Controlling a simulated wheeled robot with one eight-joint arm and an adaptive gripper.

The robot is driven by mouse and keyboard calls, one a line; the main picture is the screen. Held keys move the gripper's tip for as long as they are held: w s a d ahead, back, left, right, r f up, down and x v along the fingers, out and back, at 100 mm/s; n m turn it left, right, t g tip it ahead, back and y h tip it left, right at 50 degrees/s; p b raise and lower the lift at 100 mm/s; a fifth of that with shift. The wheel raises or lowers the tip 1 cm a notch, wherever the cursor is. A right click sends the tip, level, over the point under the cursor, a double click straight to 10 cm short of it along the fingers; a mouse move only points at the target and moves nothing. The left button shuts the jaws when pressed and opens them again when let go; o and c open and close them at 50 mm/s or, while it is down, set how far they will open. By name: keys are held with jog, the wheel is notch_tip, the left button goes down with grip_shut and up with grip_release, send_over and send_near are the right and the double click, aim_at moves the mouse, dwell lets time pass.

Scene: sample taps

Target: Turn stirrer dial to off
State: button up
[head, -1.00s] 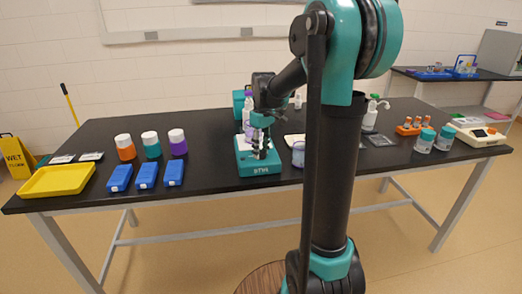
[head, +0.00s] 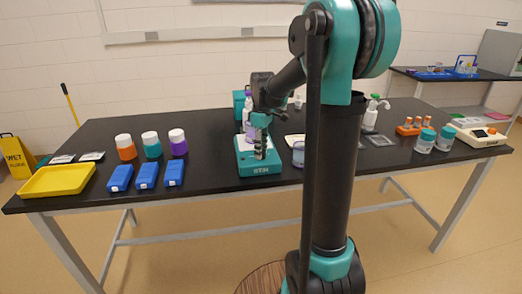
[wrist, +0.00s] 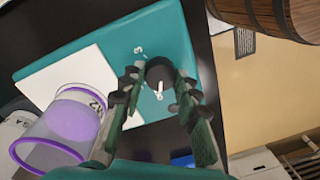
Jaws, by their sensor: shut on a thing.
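The teal stirrer (head: 262,170) stands near the front edge of the black table, and its teal body with a white top plate (wrist: 75,85) fills much of the wrist view. The black round stirrer dial (wrist: 160,70) has a white pointer line that runs toward the bottom of the wrist view, near a small white mark on the teal panel. My gripper (wrist: 158,84) points down at the panel, with one finger on each side of the dial, shut on it. In the head view my gripper (head: 260,152) hides the dial.
A clear vessel with purple contents (wrist: 75,118) is close beside my gripper on the plate side. A clear jar (head: 298,154) stands right of the stirrer. Blue boxes (head: 146,176), capped bottles (head: 151,146) and a yellow tray (head: 57,181) are to the left.

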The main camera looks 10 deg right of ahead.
jog(key=o, duration=1.2)
jog(key=shift+c, duration=0.2)
notch_tip(320, 180, up, 12)
jog(key=shift+w+d, duration=0.2)
jog(key=shift+w, duration=0.05)
jog(key=s+f+m, duration=0.1)
jog(key=s+f, duration=0.2)
jog(key=s+d+f+m+t, duration=0.1)
jog(key=s+f+m, duration=0.1)
jog(key=s+f, duration=0.1)
jog(key=s+d+f+m+t, duration=0.1)
jog(key=s+f+m, duration=0.1)
jog(key=f, duration=0.3)
jog(key=shift+s+f, duration=0.2)
jog(key=shift+s, duration=0.55)
jog(key=s+d+f+m+t, duration=0.1)
jog(key=s+f+m, duration=0.5)
jog(key=s+f, duration=0.6)
jog(key=shift+s+d+f+t, duration=0.15)
jog(key=shift+s+d+t, duration=0.1)
jog(key=shift+s+t, duration=0.6)
